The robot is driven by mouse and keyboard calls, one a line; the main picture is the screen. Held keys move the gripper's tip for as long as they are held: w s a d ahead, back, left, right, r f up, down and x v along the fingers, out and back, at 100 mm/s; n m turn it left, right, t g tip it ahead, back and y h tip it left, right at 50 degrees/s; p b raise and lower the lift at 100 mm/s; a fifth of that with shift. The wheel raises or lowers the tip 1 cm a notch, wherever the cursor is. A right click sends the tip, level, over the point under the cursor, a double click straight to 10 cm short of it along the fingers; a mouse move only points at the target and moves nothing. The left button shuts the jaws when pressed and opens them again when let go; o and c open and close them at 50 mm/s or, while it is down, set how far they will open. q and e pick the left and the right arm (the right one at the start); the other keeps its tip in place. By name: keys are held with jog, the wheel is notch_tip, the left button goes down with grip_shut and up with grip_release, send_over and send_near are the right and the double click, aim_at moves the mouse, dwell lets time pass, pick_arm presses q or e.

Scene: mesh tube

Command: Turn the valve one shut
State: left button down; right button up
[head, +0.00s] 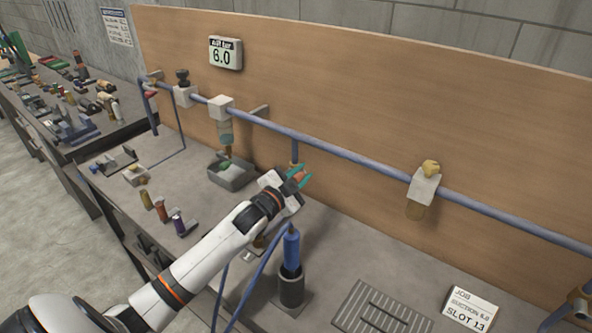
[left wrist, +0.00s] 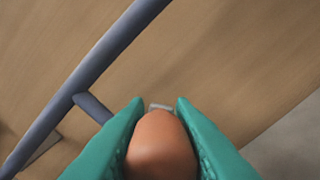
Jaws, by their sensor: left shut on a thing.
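My left gripper (head: 303,178), with green fingertips, is at the lower end of a short drop from the blue pipe, in front of the wooden board. It is shut on a rounded orange-brown knob (left wrist: 161,145), which fills the space between the green fingers in the left wrist view. In the head view the knob (head: 298,174) is mostly hidden by the fingers. No label shows that it is valve one, and I cannot tell how far it is turned. My right gripper is not in view.
The blue pipe (head: 345,154) runs along the board (head: 370,80) under a gauge (head: 225,52) reading 6.0. A blue tool (head: 291,247) stands in a dark holder below my left gripper. A grey bin (head: 232,174) and a job card (head: 469,309) are on the bench.

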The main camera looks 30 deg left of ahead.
pick_arm(q)
jog(key=shift+d+f+m+b, duration=0.2)
jog(key=shift+f+m+b, duration=0.4)
jog(key=shift+m, duration=0.55)
jog(key=shift+d+f+m+b, duration=0.3)
jog(key=shift+f+m, duration=0.55)
jog(key=shift+m, duration=0.35)
jog(key=shift+d+f+m+b, duration=0.15)
jog(key=shift+f+m+b, duration=0.45)
jog(key=shift+m, duration=0.55)
jog(key=shift+s+f, duration=0.1)
jog(key=shift+f, duration=0.1)
jog(key=c, duration=1.2)
grip_release()
jog(key=shift+c, duration=0.2)
jog(key=shift+s, duration=0.1)
jog(key=s+a+b, duration=0.1)
jog(key=s+b, duration=0.1)
jog(key=s, duration=0.9)
jog(key=shift+s, duration=0.35)
